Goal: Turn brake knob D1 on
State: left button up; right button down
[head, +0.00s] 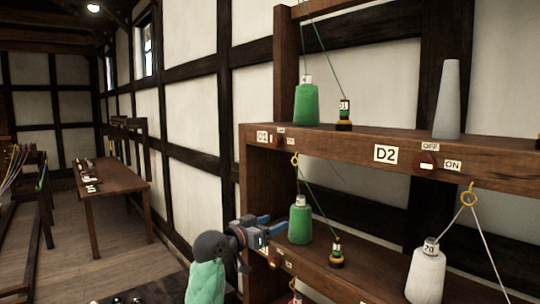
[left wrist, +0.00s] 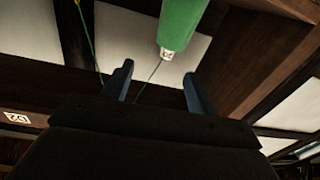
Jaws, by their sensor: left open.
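The D1 label (head: 262,137) is on the front edge of the upper shelf, at its left end in the head view. The small brake knob D1 (head: 271,140) is just right of it, seen at a slant between tiny labels; its setting is too small to tell. My left gripper (head: 275,225) is open and empty, below the D1 knob and apart from it, close to a green bobbin (head: 300,220) on the lower shelf. In the left wrist view its two blue fingers (left wrist: 158,88) stand apart with nothing between them. My right gripper is not in view.
The D2 label (head: 385,153) and D2 knob (head: 427,166) are farther right on the upper shelf (head: 340,148). A green cone (head: 306,105) and a grey cone (head: 447,100) stand above. A white bobbin (head: 426,275) is below. A wooden table (head: 118,177) stands back left.

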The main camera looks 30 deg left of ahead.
aim_at(272, 143)
pick_arm(q)
jog(key=s+a+r+m+t+h, duration=0.1)
jog(key=s+a+r+t, duration=0.1)
jog(key=r, duration=0.7)
jog(key=s+a+r+t+h, duration=0.1)
jog(key=a+r+h, duration=0.15)
jog(key=r, duration=0.75)
jog(key=shift+t+y, duration=0.3)
jog(key=shift+y, duration=0.15)
jog(key=p+x, duration=0.4)
jog(key=x, duration=0.2)
jog(key=shift+w+r, duration=0.1)
jog(key=shift+r, duration=0.1)
jog(key=shift+w+d+r, duration=0.15)
jog(key=shift+w+d, duration=0.05)
jog(key=shift+w, duration=0.35)
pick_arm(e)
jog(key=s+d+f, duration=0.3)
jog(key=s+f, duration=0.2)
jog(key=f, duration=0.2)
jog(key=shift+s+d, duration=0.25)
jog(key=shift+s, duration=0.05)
pick_arm(q)
jog(key=c, duration=1)
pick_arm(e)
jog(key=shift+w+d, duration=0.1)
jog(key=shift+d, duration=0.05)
